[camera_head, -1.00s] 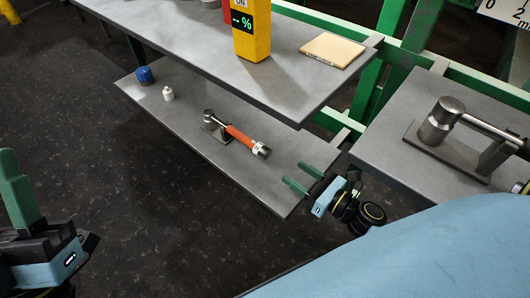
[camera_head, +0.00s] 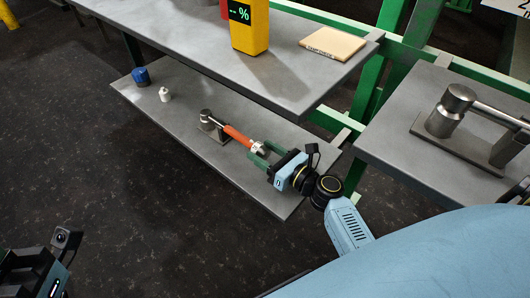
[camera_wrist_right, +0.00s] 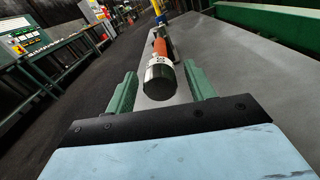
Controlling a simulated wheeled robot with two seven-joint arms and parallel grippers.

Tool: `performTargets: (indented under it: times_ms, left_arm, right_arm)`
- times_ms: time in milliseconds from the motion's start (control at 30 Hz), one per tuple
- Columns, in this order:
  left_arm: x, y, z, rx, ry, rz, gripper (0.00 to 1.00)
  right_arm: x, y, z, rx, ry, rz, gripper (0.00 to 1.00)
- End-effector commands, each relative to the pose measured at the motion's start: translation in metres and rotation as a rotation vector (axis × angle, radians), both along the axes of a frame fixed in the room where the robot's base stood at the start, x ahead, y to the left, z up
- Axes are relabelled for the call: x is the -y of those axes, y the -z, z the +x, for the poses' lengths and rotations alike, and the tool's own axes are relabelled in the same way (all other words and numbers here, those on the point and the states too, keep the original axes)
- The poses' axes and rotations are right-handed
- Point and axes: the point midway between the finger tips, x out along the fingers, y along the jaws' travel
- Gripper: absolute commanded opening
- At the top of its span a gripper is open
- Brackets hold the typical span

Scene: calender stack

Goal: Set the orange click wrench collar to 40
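The orange click wrench (camera_head: 235,135) lies in a small dark stand on the lower grey shelf, its metal collar end (camera_head: 257,147) toward my right gripper. My right gripper (camera_head: 261,153) is open at that end in the head view. The collar's setting is too small to read. My left gripper is at the lower left edge of the head view, its fingers out of frame.
The upper shelf (camera_head: 190,40) overhangs the back of the lower shelf (camera_head: 180,115) and carries a yellow meter (camera_head: 250,30) and a tan block (camera_head: 333,43). A blue object (camera_head: 140,76) and a white bottle (camera_head: 165,94) stand at the far left. A larger wrench (camera_head: 452,110) lies on the right table.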

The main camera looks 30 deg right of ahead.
Motion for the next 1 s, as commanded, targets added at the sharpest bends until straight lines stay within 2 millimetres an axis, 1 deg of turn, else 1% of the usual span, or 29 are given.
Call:
performTargets:
  times_ms: [33, 300, 333, 500, 667, 1000]
  left_arm:
    - [0.0, 0.0, 0.0001, 0.0, 0.0, 0.0, 0.36]
    - [0.0001, 0.0, 0.0001, -0.001, 0.0, 0.0, 0.36]
    - [0.0001, 0.0, 0.0001, -0.001, 0.0, 0.0, 0.36]
    - [0.0001, -0.0002, 0.0001, -0.002, 0.0, 0.001, 0.36]
    - [0.0005, -0.0007, 0.0012, -0.008, 0.0, 0.002, 0.36]
    - [0.0011, -0.0008, 0.0038, -0.024, 0.0, 0.008, 0.36]
  right_arm:
    - [0.0, 0.0, -0.0001, 0.0, 0.0, 0.0, 0.48]
    - [0.0001, 0.0, -0.0003, 0.0, 0.0, 0.0, 0.12]
    - [0.0001, 0.0, -0.0003, 0.0, 0.0, 0.0, 0.09]
    - [0.0001, 0.0, -0.0004, 0.003, 0.0, -0.008, 0.09]
    - [-0.0003, -0.0003, -0.0003, 0.023, -0.001, -0.053, 0.09]
    - [-0.0005, -0.0002, -0.0003, 0.112, 0.001, -0.269, 0.09]
